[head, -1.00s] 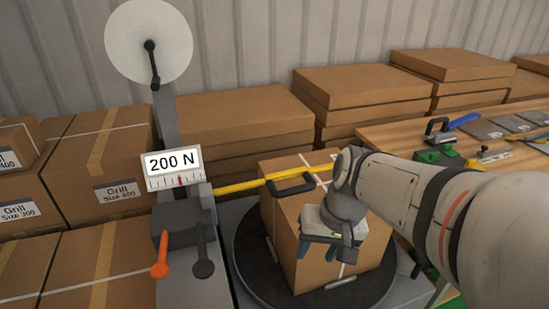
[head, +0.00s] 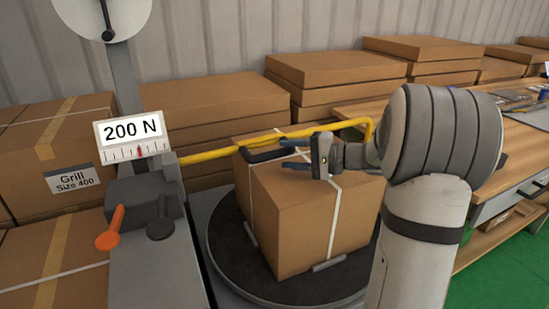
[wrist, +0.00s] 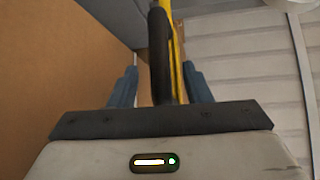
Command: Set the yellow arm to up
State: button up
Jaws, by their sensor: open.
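The yellow arm (head: 225,150) runs roughly level from the grey machine post to the right, close above the top of a strapped cardboard box (head: 290,225). Its black handle (head: 266,155) sits on the near side of the arm, above the box's left part. My gripper (head: 286,153) points left at the handle, its blue fingers apart. In the wrist view, the black handle (wrist: 160,55) stands between the two open fingers of my gripper (wrist: 159,74), with the yellow arm (wrist: 178,45) behind it. I cannot tell whether a finger touches the handle.
The box stands on a dark round turntable (head: 240,262). The machine has a 200 N gauge (head: 132,136), an orange lever (head: 112,228) and a dark lever (head: 161,222). Cardboard boxes (head: 200,110) are stacked behind. A wooden workbench (head: 515,150) stands at the right.

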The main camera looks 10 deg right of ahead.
aim_at(282, 154)
jog(key=x, duration=0.4)
jog(key=shift+a, duration=0.1)
jog(key=shift+c, duration=0.4)
grip_shut()
